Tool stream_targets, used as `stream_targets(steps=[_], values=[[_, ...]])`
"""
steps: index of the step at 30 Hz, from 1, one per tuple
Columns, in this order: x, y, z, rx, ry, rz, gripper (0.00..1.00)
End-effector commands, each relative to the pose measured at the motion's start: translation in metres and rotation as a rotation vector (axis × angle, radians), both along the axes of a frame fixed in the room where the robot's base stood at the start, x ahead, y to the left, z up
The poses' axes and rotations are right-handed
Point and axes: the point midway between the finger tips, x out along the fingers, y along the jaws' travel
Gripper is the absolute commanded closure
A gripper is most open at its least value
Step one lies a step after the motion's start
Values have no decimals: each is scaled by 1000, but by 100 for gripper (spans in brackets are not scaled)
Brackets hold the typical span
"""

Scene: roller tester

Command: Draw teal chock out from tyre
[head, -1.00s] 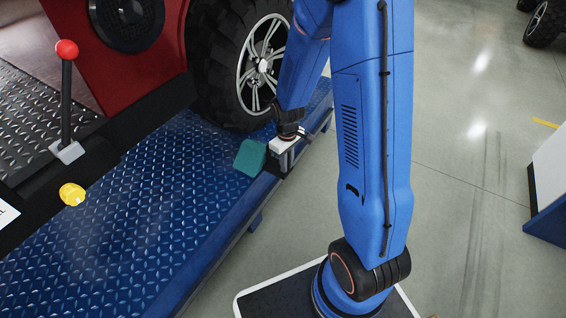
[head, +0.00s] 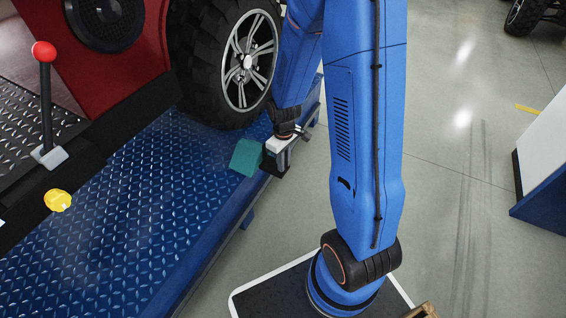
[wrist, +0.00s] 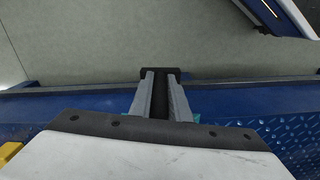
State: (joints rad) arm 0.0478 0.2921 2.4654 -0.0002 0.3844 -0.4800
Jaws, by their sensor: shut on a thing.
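The teal chock (head: 246,157) sits at the outer edge of the blue tread-plate platform, in front of the black tyre (head: 207,104). A small gap of blue plate shows between chock and tyre in the head view. My gripper (head: 277,165) is at the chock's right side, over the platform edge, and is shut on the chock. In the wrist view my two grey fingers (wrist: 160,95) are close together with a dark part between them. Only a sliver of teal (wrist: 197,118) shows beside them; my white gripper body hides the rest.
The blue platform (head: 130,230) has a raised edge rail. A red-knobbed lever (head: 45,95) and a yellow knob (head: 58,200) stand at the left. A white and blue cabinet (head: 545,175) is at the far right.

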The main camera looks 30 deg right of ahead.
Motion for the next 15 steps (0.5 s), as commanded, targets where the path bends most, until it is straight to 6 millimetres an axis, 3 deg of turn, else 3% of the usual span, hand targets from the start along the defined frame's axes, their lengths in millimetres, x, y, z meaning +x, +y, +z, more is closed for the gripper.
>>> stream_targets(steps=[15], values=[[-8,-7,27,0,-3,-2,100]])
